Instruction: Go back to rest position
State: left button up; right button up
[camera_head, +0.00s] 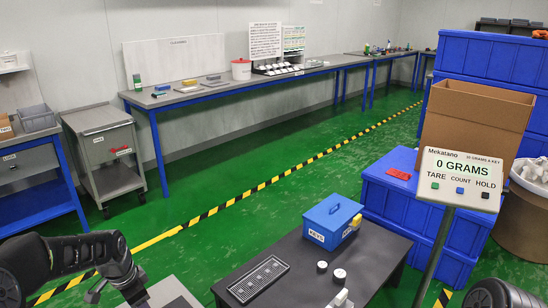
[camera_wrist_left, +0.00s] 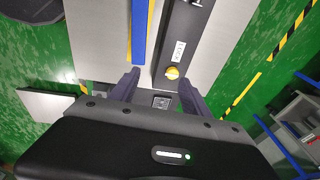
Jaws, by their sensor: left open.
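My left arm comes in from the left in the head view, with its gripper (camera_head: 113,291) low at the bottom left edge. In the left wrist view my left gripper (camera_wrist_left: 160,90) is open, its two dark fingers apart with nothing held between them. Below the fingers is a dark device with a yellow knob (camera_wrist_left: 172,73) and a white label, beside a blue and yellow strip (camera_wrist_left: 140,35), on a light grey surface (camera_wrist_left: 208,45). My right gripper does not show; only a dark part of my body is at the bottom right.
A dark table (camera_head: 375,258) holds a blue KEYS box (camera_head: 332,220), a black slotted tray (camera_head: 258,279) and small white round pieces. A display (camera_head: 459,178) on a post reads 0 GRAMS. Blue crates (camera_head: 415,210) stand at right. Green floor (camera_head: 240,235) is open behind.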

pick_arm(q)
jog(key=s+d+f+n+t+h, duration=0.3)
jog(key=d+f+n, duration=0.5)
jog(key=d+f, duration=0.95)
jog(key=s+d+f+g, duration=0.2)
jog(key=s+d+f, duration=0.1)
jog(key=s+d, duration=0.4)
jog(key=s+d+f+n+g+h, duration=0.1)
jog(key=s+d, duration=0.6)
jog(key=s, duration=0.7)
notch_tip(320, 180, down, 3)
jog(key=shift+d+r+n+g+b, duration=0.15)
jog(key=shift+d+n+g+b, duration=0.2)
jog(key=shift+g, duration=0.25)
jog(key=shift+c, duration=0.4)
